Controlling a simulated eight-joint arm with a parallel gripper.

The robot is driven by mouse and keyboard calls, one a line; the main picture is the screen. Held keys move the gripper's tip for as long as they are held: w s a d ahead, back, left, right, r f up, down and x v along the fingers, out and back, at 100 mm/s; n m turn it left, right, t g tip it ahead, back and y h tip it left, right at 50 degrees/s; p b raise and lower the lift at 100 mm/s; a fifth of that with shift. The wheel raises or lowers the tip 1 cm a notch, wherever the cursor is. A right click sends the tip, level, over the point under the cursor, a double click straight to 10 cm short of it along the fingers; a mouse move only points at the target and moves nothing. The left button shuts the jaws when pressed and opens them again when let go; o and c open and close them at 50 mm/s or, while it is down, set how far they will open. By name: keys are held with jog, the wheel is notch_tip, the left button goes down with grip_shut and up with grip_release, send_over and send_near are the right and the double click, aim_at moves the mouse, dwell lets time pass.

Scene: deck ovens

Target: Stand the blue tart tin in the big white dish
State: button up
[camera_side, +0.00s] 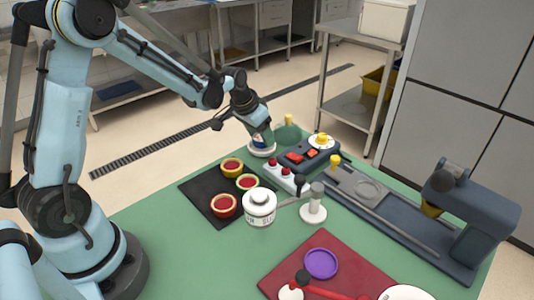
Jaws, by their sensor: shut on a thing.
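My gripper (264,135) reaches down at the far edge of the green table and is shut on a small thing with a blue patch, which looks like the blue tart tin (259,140). The tin is mostly hidden by the fingers. Right under it is a round white dish (262,153). I cannot tell whether the tin touches this dish or is just above it. Another white dish (405,293) is at the bottom edge, partly cut off. From this view I cannot tell for sure which dish is the big one.
A dark mat (205,190) bears several red-filled tarts. A white lidded jar (260,207) stands beside it. A red board (345,262) holds a purple disc (321,263).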

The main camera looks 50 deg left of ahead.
jog(key=shift+f, duration=0.5)
jog(key=o, duration=0.9)
jog(key=shift+v, duration=5.45)
jog(key=s+d+t, duration=0.1)
jog(key=s+d, duration=0.2)
jog(key=s, duration=0.1)
jog(key=s+d+r, duration=0.1)
jog(key=s+d, duration=0.2)
jog(key=s, duration=0.2)
jog(key=s+d+t, duration=0.1)
jog(key=s+d, duration=0.2)
jog(key=s, duration=0.1)
jog(key=shift+s+d+r+t, duration=0.15)
jog(key=shift+s+r+t, duration=0.15)
